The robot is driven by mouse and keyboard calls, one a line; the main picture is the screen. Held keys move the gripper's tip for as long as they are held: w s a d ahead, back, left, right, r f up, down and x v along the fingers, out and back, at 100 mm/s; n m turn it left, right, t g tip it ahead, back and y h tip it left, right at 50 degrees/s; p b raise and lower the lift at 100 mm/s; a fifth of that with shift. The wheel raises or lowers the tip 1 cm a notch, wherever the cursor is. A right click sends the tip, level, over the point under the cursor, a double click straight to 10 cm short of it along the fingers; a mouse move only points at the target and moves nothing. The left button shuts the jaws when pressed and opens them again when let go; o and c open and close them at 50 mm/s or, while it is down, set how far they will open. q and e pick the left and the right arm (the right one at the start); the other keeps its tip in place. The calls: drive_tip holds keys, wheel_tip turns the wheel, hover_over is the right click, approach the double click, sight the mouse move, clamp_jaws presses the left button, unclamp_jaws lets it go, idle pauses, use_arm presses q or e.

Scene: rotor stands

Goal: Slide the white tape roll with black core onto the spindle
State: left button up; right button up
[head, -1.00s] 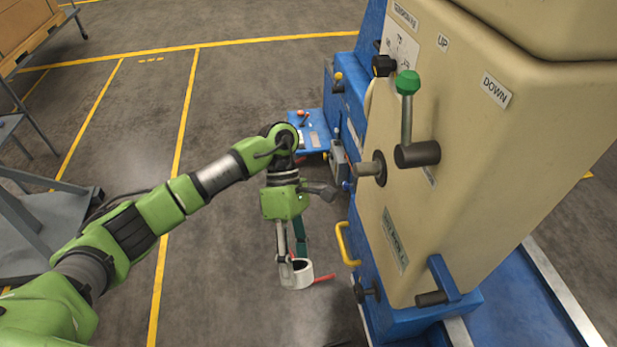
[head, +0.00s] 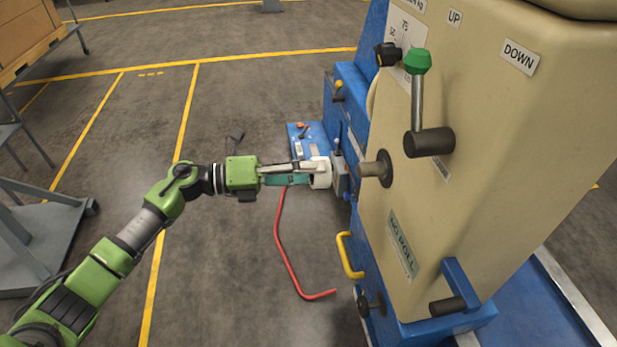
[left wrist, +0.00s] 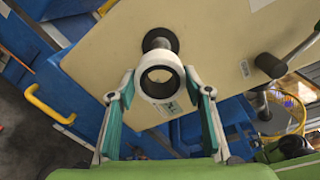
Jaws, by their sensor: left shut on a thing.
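The white tape roll with black core (head: 322,172) is held in my left gripper (head: 318,173), to the left of the spindle (head: 372,169). The spindle is a grey rod with a dark round flange on the side of the beige machine. In the left wrist view the roll (left wrist: 160,98) sits between the two fingertips (left wrist: 158,92), its hole facing the camera. The spindle (left wrist: 160,42) shows just beyond and above the roll there, partly hidden by it. Roll and spindle look apart. My right gripper is in neither view.
The beige machine (head: 490,200) fills the right side. A green-knobbed lever (head: 417,95) stands above the spindle and a yellow handle (head: 349,256) below it. A red bent rod (head: 284,240) shows beneath my gripper. Open floor lies to the left.

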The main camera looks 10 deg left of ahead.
sight(357, 170)
use_arm(q)
drive_tip(key=shift+x, duration=2.45)
drive_tip(key=shift+d, duration=0.25)
drive_tip(key=shift+w+d, duration=0.1)
drive_tip(key=shift+d, duration=0.15)
drive_tip(key=shift+w+d, duration=0.1)
drive_tip(key=shift+d, duration=0.15)
drive_tip(key=shift+w+d+b, duration=0.1)
drive_tip(key=shift+d+b, duration=0.2)
drive_tip(key=shift+d, duration=0.2)
drive_tip(key=shift+x, duration=1.3)
